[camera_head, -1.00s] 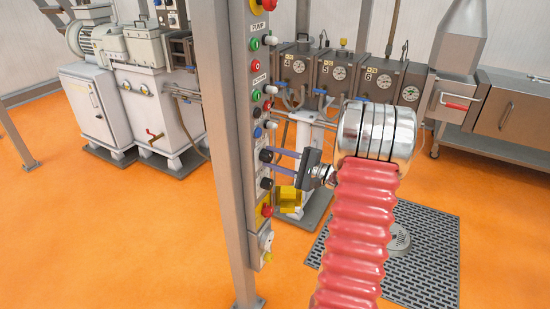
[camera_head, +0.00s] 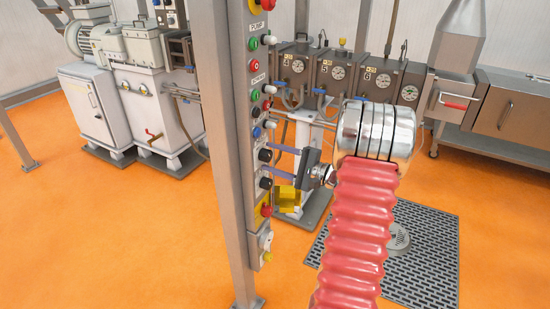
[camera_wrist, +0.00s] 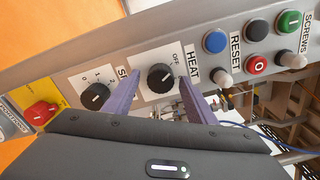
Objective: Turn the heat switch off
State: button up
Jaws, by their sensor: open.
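The heat switch (camera_wrist: 160,77) is a black rotary knob on a white plate marked HEAT and OFF, in the middle of the wrist view. In the head view it is a small dark knob (camera_head: 265,155) on the grey control panel. My gripper (camera_wrist: 160,84) is open. Its two purple fingers lie on either side of the knob, with a gap to each side visible. The head view shows the gripper (camera_head: 270,157) reaching the panel from the right. I cannot tell the knob's exact setting or whether the fingertips touch the plate.
Another black knob (camera_wrist: 95,96) with numbered positions sits to the left, and a red button (camera_wrist: 41,114) on yellow beyond it. To the right are a blue button (camera_wrist: 215,41), a red button (camera_wrist: 257,64) and a green one (camera_wrist: 290,22). A grey post (camera_head: 222,150) stands beside the panel.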

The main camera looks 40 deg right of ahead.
jog(key=v, duration=1.3)
jog(key=shift+s, duration=0.4)
jog(key=shift+d, duration=0.1)
jog(key=s+a+f+g, duration=0.3)
jog(key=a+f+g, duration=0.25)
jog(key=f, duration=0.25)
jog(key=s+a+n+g, duration=0.2)
jog(key=a+g, duration=0.2)
jog(key=a, duration=0.3)
jog(key=s+a+n+g, duration=0.2)
jog(key=a+n+g, duration=0.1)
jog(key=a, duration=0.4)
jog(key=s+a+r+n+h, duration=0.2)
jog(key=a+r+n, duration=0.5)
jog(key=a, duration=0.4)
jog(key=s+a+r+n+t+h, duration=0.1)
jog(key=s+a+r+n+h, duration=0.1)
jog(key=a+r+n+h, duration=0.2)
jog(key=a+r+n, duration=0.3)
jog(key=a, duration=0.4)
jog(key=shift+r, duration=0.4)
